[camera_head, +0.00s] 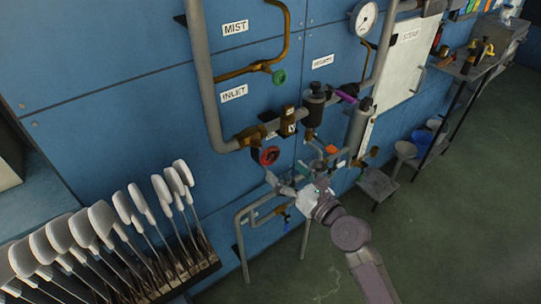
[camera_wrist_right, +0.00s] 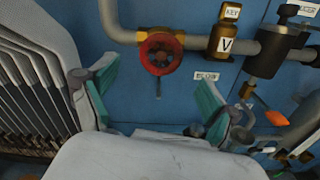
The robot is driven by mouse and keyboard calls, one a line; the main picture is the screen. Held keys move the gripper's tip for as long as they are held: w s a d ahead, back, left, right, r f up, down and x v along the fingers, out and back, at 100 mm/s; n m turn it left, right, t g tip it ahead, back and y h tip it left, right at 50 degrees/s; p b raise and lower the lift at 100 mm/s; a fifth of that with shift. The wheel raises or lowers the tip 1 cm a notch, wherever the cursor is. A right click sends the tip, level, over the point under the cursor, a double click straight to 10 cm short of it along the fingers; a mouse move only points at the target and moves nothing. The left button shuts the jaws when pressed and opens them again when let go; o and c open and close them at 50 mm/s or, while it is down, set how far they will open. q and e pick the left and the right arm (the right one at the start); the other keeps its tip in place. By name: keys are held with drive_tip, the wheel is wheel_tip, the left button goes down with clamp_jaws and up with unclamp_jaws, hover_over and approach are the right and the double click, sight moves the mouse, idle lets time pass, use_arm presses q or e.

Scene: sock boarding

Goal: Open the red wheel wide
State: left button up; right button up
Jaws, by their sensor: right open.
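The red wheel (camera_head: 269,156) is a small round handwheel on a brass valve fitting in the grey pipe, below the INLET label (camera_head: 234,93). In the right wrist view the red wheel (camera_wrist_right: 160,54) faces me, above the gap between the fingers. My right gripper (camera_head: 296,178) is just below and to the right of the wheel in the head view. In the right wrist view my right gripper (camera_wrist_right: 153,92) is open, its two green-padded fingers spread wide with nothing between them. It appears apart from the wheel. My left gripper is not in view.
A rack of white sock boards (camera_head: 100,222) stands at the lower left. A green wheel (camera_head: 279,77) sits higher on a brass pipe. A brass valve (camera_wrist_right: 226,40) and black cylinder (camera_wrist_right: 277,50) are right of the red wheel. The floor (camera_head: 455,220) at right is clear.

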sight(272, 159)
drive_tip(key=x, duration=0.6)
drive_tip(key=shift+w+a, duration=0.2)
drive_tip(key=shift+w, duration=0.1)
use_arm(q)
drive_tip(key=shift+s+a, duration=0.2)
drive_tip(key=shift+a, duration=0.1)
use_arm(e)
drive_tip(key=c, duration=1.1)
drive_tip(key=shift+f, duration=0.1)
drive_tip(key=shift+c, duration=0.2)
